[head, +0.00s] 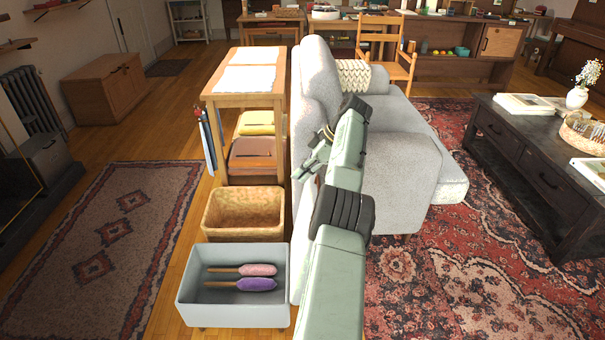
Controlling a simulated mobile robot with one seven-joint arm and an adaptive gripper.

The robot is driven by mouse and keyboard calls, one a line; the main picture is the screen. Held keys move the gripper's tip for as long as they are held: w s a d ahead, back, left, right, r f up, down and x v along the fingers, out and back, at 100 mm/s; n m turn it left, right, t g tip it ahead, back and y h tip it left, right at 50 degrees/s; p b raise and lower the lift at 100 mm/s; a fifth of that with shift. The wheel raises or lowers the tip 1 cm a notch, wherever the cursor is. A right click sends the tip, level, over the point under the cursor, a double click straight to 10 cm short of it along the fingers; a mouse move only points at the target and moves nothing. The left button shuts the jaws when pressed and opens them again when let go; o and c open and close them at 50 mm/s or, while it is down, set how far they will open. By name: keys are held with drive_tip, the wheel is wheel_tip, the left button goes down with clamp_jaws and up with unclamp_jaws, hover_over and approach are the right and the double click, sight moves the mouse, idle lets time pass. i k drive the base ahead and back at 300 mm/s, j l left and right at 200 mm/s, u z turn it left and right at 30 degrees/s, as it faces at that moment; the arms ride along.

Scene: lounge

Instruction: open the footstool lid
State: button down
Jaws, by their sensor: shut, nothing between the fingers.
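I cannot pick out a closed footstool for certain. A pale grey box (233,313) on short feet stands at the bottom of the head view. Its top is open and no lid shows on it. Inside lie a pink duster-like thing (258,270) and a purple one (253,285), both with wooden handles. A brown wooden chest (103,97) with a flat, closed top stands at the far left. My gripper (308,168) is shut and empty beside the back of the grey sofa (395,165), above and beyond the pale box. My arm hides part of the sofa.
A woven basket (243,236) stands just beyond the pale box. Past it is a narrow wooden table (222,98) with cloths on top. A patterned rug (110,230) and bare floor lie left. A dark coffee table (530,165) stands right.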

sight(301, 247)
drive_tip(key=j, duration=1.5)
